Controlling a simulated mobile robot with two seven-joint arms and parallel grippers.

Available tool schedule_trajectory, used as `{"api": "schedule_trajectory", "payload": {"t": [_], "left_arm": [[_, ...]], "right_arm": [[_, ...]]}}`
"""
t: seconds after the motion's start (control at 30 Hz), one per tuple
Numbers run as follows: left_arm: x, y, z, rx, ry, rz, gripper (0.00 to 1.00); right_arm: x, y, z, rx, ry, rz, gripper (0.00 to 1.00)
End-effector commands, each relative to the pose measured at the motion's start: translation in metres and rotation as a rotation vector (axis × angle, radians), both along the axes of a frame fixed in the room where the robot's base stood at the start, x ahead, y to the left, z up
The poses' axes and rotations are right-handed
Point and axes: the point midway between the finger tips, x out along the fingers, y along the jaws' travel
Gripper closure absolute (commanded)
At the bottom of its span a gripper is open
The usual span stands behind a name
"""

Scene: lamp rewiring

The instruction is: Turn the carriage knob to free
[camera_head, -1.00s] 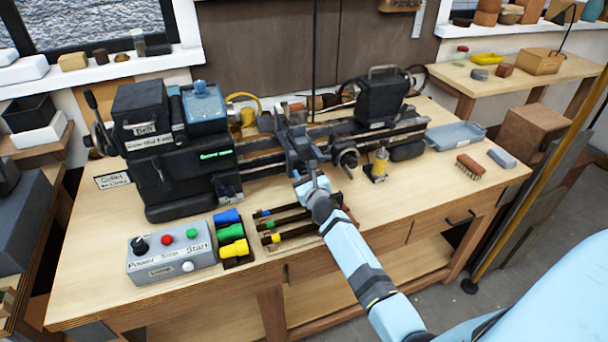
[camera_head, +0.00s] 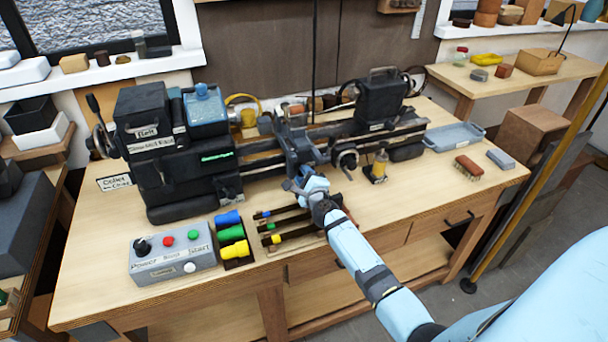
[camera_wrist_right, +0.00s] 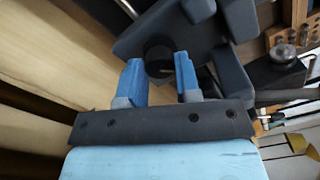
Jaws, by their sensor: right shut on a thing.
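The lathe carriage (camera_head: 300,150) stands on the bed in the middle of the bench. The carriage knob (camera_wrist_right: 159,58) is a dark round part on the front of the carriage; in the wrist view it shows between and just beyond my fingertips. My right gripper (camera_head: 294,184) reaches the carriage front from the lower right. In the wrist view, the right gripper (camera_wrist_right: 159,72) has its two blue fingers on either side of the knob, shut on it. In the head view the knob is hidden by the gripper. The knob's marking is not readable. My left gripper is not in view.
A handwheel (camera_head: 346,160) and an oil bottle (camera_head: 380,163) are right of the gripper. Several tools with coloured ends (camera_head: 272,227) lie below it. A grey control box (camera_head: 172,253) is at the front left. The right front of the bench is mostly clear.

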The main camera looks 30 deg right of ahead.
Motion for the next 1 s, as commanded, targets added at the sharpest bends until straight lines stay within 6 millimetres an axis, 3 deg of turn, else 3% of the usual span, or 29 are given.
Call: {"api": "schedule_trajectory", "payload": {"t": [0.6,1.0], "left_arm": [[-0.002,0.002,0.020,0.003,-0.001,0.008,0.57],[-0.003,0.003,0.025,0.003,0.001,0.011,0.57]], "right_arm": [[0.000,0.000,0.000,-0.534,0.130,0.001,0.93],[0.000,0.000,0.000,-0.711,0.172,-0.001,0.93]]}}
